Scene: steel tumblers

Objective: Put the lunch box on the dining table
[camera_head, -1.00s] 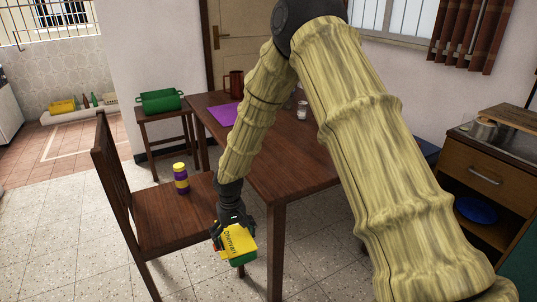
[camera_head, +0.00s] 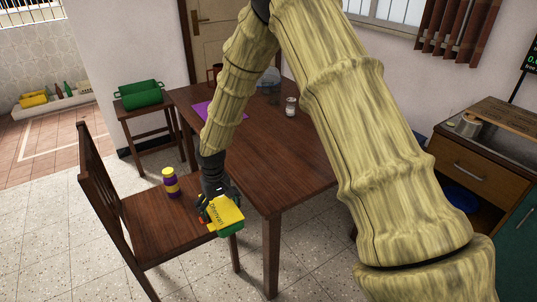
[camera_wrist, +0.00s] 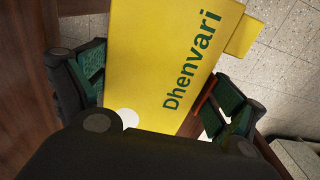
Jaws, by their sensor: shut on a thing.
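The lunch box (camera_head: 227,213) has a yellow top with "Dhenvari" in dark letters and a green lower part. My gripper (camera_head: 218,206) is shut on it and holds it by the chair seat's right front edge, left of the dining table's near corner. In the wrist view the yellow lunch box (camera_wrist: 170,60) fills the space between the two green-padded fingers (camera_wrist: 160,95). The dining table (camera_head: 275,165) is dark wood, and its near half is bare.
A wooden chair (camera_head: 145,222) stands left of the table with a purple and yellow jar (camera_head: 171,182) on its seat. A purple mat (camera_head: 200,109), a glass shaker (camera_head: 291,107) and a reddish mug (camera_head: 213,72) are toward the table's far part. A green crate (camera_head: 140,94) sits on a side stool.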

